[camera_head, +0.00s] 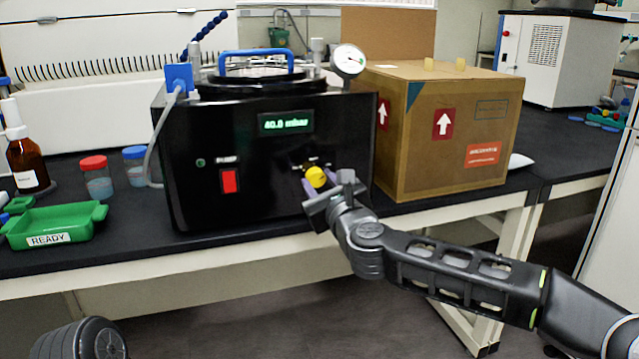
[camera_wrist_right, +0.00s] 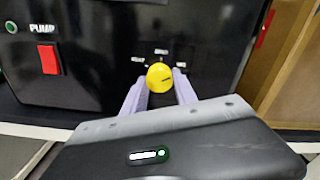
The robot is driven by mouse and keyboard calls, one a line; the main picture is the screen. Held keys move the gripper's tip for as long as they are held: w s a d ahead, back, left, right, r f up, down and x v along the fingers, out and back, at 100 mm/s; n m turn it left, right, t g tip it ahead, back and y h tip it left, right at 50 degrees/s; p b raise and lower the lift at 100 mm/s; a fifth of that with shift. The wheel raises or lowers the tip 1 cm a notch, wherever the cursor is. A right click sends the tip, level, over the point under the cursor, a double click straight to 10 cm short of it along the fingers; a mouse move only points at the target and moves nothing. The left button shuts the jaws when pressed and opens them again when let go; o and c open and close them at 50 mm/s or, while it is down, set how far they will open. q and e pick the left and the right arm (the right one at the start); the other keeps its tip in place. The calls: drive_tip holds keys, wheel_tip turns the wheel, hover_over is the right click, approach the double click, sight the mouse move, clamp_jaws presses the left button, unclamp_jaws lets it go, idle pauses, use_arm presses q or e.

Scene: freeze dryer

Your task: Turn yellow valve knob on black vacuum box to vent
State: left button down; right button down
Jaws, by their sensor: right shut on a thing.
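Small labels lie around the knob, too small to read surely. My left gripper is not in view; a dark rounded part at the bottom left is mine.
A red switch (camera_head: 229,181) under the word PUMP is left of the knob. A cardboard box (camera_head: 447,135) stands close on the right. A green tray (camera_head: 55,222), capped jars and a brown bottle (camera_head: 27,160) are on the left. A gauge (camera_head: 348,61) rises above the box.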

drive_tip(key=shift+n, duration=0.4)
drive_tip(key=n, duration=0.2)
drive_tip(key=shift+r+n, duration=0.1)
drive_tip(key=shift+n, duration=0.2)
drive_tip(key=n, duration=0.3)
drive_tip(key=shift+n, duration=0.3)
drive_tip(key=n, duration=0.3)
drive_tip(key=shift+r+n, duration=0.1)
drive_tip(key=shift+n, duration=0.2)
drive_tip(key=n, duration=0.2)
drive_tip(key=shift+n, duration=0.3)
drive_tip(key=n+p, duration=0.1)
drive_tip(key=n, duration=0.4)
drive_tip(key=shift+n+p, duration=0.3)
drive_tip(key=n+p, duration=0.1)
drive_tip(key=n, duration=0.4)
